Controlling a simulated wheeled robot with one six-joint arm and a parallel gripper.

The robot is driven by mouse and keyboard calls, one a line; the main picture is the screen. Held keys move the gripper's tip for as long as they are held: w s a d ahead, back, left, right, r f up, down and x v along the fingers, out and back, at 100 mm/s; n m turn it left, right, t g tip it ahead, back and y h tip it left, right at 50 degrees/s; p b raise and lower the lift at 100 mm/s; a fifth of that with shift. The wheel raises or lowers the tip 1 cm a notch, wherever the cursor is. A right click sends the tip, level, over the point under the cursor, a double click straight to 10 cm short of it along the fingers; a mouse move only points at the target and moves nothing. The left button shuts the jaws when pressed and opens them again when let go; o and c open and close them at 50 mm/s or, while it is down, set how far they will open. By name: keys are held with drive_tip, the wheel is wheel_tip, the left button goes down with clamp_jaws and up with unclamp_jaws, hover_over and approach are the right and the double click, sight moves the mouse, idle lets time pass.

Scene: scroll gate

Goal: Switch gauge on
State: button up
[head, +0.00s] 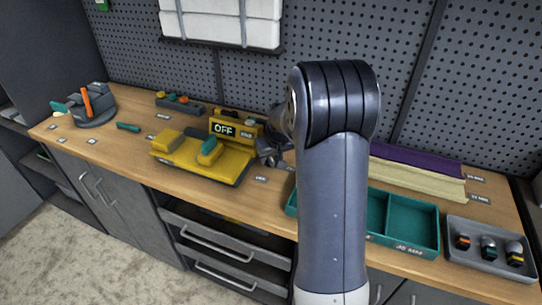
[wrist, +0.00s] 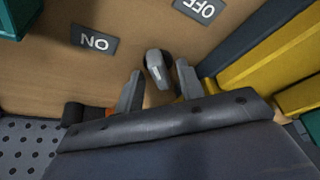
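The yellow gauge (head: 238,128) stands at the back of the bench in the head view, and its display reads OFF. In the wrist view a small dark switch lever (wrist: 157,66) with a pale grey face shows between an ON label (wrist: 94,41) and an OFF label (wrist: 199,9). My gripper (wrist: 160,82) has its two fingers apart, one on each side of the lever. The lever lies close to the right finger; I cannot tell whether they touch. In the head view my gripper (head: 269,154) is beside the gauge, partly hidden behind my arm.
A yellow fixture with a green-topped block (head: 209,151) sits just left of my gripper, and its yellow side (wrist: 270,62) shows in the wrist view. A teal tray (head: 412,220) and a grey tray of knobs (head: 476,267) are at right. A pegboard (head: 400,60) stands behind.

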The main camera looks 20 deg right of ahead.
clamp_jaws()
drive_tip(key=shift+f+n+b, duration=0.1)
drive_tip(key=shift+n+b, duration=0.3)
drive_tip(key=shift+b, duration=0.1)
drive_tip(key=shift+n+y+b, duration=0.3)
drive_tip(key=shift+d+f+n+y+b, duration=0.15)
drive_tip(key=shift+n+y+b, duration=0.25)
drive_tip(key=shift+n+b, duration=0.7)
drive_tip(key=n, duration=0.1)
drive_tip(key=n+y+b, duration=0.1)
drive_tip(key=n, duration=0.1)
drive_tip(key=n+g+b, duration=0.1)
drive_tip(key=n, duration=0.1)
drive_tip(key=shift+w+r+y, duration=0.1)
drive_tip(key=shift+r+y, duration=0.15)
drive_tip(key=shift+y, duration=0.15)
drive_tip(key=shift+n, duration=0.3)
drive_tip(key=shift+g, duration=0.3)
